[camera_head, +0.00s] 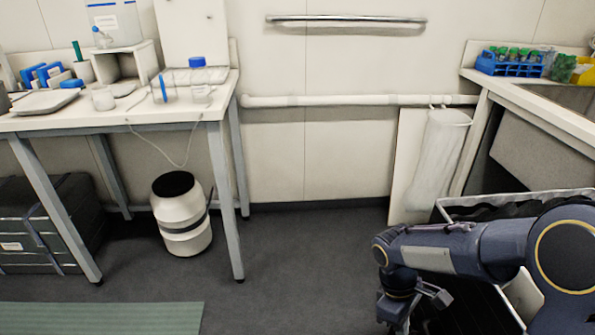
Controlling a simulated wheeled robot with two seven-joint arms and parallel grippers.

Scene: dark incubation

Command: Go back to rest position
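My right arm reaches in from the right edge, dark blue with gold rings, over the floor at the lower right. Its wrist bends down, and my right gripper (407,312) is at the bottom edge, partly cut off. Its fingertips are not clear, so I cannot tell whether it is open or shut. I see nothing held in the visible part. My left arm and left gripper are not in view.
A white table (150,113) with labware stands at the left, a white bin (182,225) beneath it. A bench (540,105) with a blue tube rack (508,66) is at the right. A dark crate (470,207) sits behind my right arm. The middle floor is clear.

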